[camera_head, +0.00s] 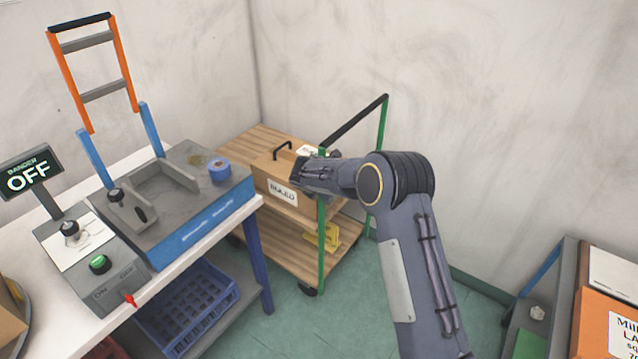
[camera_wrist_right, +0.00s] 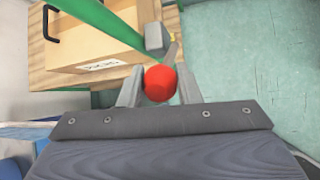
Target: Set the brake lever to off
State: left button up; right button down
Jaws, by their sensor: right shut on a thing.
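The brake lever shows in the right wrist view as a red round knob (camera_wrist_right: 160,83) on a grey stem (camera_wrist_right: 174,53), beside a grey block (camera_wrist_right: 155,38) on the trolley's green post. My right gripper (camera_wrist_right: 159,90) is shut on the red knob, with one finger on each side of it. In the head view my right gripper (camera_head: 308,179) is at the trolley's green post (camera_head: 322,240), and the lever is hidden behind it. I cannot read any on or off mark for the lever. My left gripper is not in view.
The wooden trolley (camera_head: 327,262) carries a labelled wooden box (camera_head: 283,185) and a yellow item (camera_head: 326,236) below. At left, a white table (camera_head: 45,228) holds a machine with a sign (camera_head: 30,177) reading "BANDER OFF". A shelf unit (camera_head: 566,290) stands at right. Green floor lies between.

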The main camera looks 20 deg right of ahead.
jog(key=shift+w+d+r+p, duration=0.3)
jog(key=shift+w+d+r, duration=0.3)
jog(key=shift+d+r, duration=0.1)
jog(key=c, duration=1.1)
grip_release()
jog(key=shift+f, duration=0.1)
jog(key=shift+s, duration=0.1)
jog(key=shift+s+a, duration=0.15)
jog(key=shift+a, duration=0.05)
jog(key=b+v, duration=0.1)
jog(key=v, duration=0.6)
jog(key=shift+r, duration=0.25)
